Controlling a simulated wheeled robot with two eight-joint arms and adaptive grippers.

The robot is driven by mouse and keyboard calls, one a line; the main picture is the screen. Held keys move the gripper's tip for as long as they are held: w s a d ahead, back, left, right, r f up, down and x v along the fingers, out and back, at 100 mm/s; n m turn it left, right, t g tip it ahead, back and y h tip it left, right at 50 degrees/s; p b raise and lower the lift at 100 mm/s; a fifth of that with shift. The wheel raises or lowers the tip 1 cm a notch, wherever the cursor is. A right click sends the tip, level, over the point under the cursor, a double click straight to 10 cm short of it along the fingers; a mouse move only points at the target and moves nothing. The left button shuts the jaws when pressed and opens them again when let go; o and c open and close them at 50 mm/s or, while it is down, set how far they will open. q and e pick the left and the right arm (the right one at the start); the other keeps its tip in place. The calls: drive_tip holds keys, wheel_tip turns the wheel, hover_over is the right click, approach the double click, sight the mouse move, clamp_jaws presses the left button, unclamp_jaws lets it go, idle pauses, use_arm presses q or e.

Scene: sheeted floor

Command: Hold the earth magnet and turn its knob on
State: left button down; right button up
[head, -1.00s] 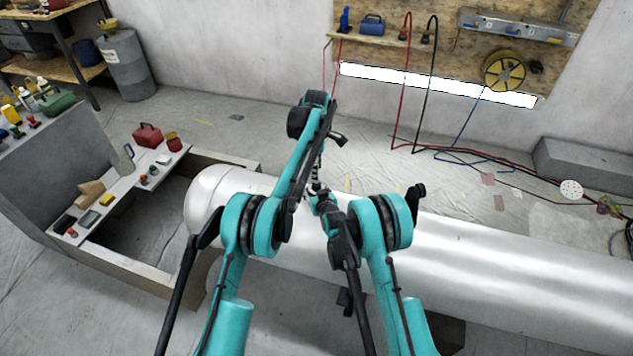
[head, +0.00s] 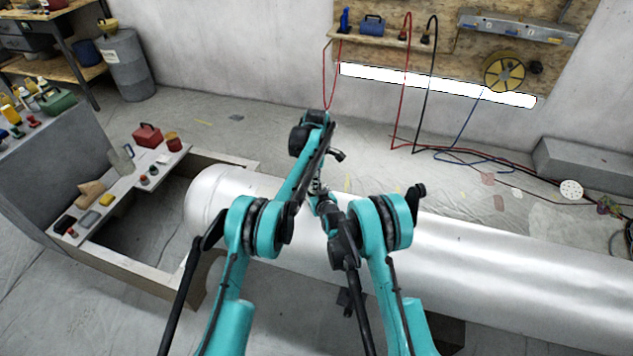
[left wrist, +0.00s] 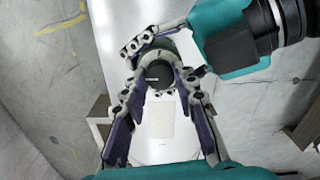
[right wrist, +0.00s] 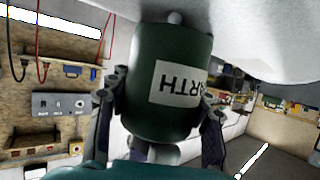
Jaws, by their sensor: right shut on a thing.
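In the left wrist view, the magnet's round end with a dark knob (left wrist: 159,75) shows between the fingers of my left gripper (left wrist: 160,88). These fingers are spread and straddle the knob; whether they touch it is unclear. In the head view, my left gripper (head: 318,184) points down above the tank, and my arms mostly hide the magnet.
A large silver tank (head: 500,260) lies across the floor beneath my arms. A low bench (head: 125,195) with small tools and a red box (head: 147,135) stands at left. Cables hang from a wall board (head: 450,40) at the back. The sheeted floor behind the tank is mostly clear.

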use_arm(q)
drive_tip(key=shift+m, duration=0.3)
drive_tip(key=m, duration=0.3)
drive_tip(key=shift+m, duration=0.4)
drive_tip(key=m, duration=1.3)
drive_tip(key=shift+m, duration=0.3)
drive_tip(key=c, duration=1.2)
unclamp_jaws()
